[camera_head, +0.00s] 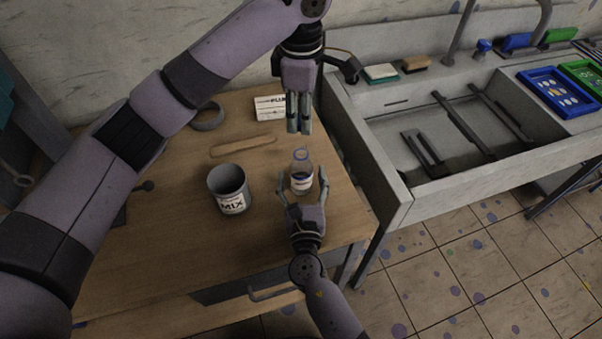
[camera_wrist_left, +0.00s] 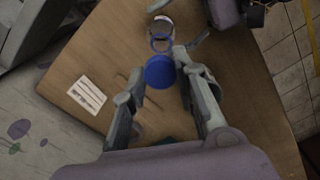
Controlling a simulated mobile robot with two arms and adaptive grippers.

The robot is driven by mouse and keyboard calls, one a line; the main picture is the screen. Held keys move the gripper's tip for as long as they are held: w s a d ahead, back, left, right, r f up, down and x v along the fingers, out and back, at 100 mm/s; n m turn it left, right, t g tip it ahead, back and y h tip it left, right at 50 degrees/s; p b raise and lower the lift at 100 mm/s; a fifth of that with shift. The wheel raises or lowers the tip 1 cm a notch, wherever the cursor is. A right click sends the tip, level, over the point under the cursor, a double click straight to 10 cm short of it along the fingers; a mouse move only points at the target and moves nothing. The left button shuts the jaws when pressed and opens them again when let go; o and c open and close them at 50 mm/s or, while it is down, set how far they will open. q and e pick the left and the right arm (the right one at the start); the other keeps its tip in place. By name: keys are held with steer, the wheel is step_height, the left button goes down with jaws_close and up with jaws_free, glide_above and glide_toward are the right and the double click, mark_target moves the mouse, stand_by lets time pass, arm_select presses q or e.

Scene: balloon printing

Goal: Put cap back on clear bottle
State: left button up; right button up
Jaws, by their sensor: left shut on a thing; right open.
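The clear bottle (camera_head: 301,178) stands upright and open on the table, with a blue ring at its neck and a white label. In the left wrist view the bottle (camera_wrist_left: 161,27) is beyond the blue cap (camera_wrist_left: 159,72). My left gripper (camera_head: 299,130) points down above and behind the bottle, shut on the cap; its fingers (camera_wrist_left: 160,66) are on either side of it. The cap is apart from the bottle, and I cannot make it out in the head view. My right gripper (camera_head: 302,182) is open, with its fingers around the bottle; contact is unclear.
A grey MIX can (camera_head: 229,190) stands left of the bottle. A wooden stick (camera_head: 242,147), a tape-like ring (camera_head: 208,116) and a white printed card (camera_head: 270,108) lie on the table (camera_head: 150,265). A sink (camera_head: 375,165) stands to the right.

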steer(key=shift+w, duration=0.4)
jaws_close()
stand_by(0.8)
